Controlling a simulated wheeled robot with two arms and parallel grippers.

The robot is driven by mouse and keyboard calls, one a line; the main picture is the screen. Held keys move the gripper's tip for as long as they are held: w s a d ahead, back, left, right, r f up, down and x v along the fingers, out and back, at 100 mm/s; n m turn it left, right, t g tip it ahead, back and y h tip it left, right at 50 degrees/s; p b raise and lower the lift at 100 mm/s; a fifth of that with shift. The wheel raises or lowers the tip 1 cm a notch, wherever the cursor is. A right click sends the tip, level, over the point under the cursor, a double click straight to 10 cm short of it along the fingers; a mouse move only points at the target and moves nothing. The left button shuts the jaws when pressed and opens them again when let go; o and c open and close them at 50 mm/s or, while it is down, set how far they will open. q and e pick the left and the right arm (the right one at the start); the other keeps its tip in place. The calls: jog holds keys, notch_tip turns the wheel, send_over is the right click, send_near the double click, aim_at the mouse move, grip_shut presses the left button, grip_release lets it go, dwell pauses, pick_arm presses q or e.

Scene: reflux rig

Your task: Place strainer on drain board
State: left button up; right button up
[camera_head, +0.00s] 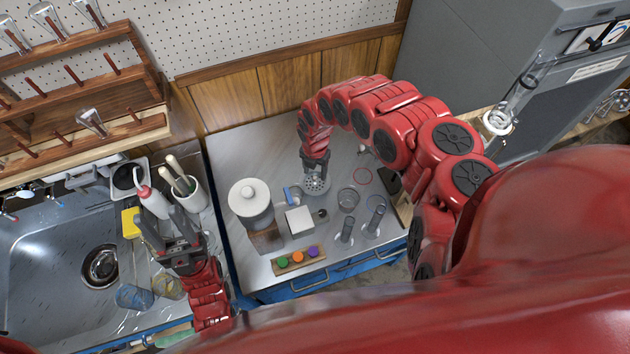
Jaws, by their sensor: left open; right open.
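A round, light grey perforated disc (317,185), which looks like the strainer, lies on the grey bench top. My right gripper (316,168) is open and points down right at its upper edge; I cannot tell whether they touch. The metal drain board (137,262) is the strip along the right side of the sink. My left gripper (166,228) is open and empty above the drain board and hides part of it.
The sink (45,265) has a dark round drain. A yellow sponge (130,222), a blue-tinted beaker (134,297) and a utensil crock (190,195) crowd the drain board.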

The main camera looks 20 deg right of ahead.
notch_tip(320, 180, down, 3)
jog(key=shift+a+r+p, duration=0.1)
jog(key=shift+r+p, duration=0.1)
jog(key=shift+p, duration=0.15)
jog(key=shift+f, duration=0.3)
grip_shut()
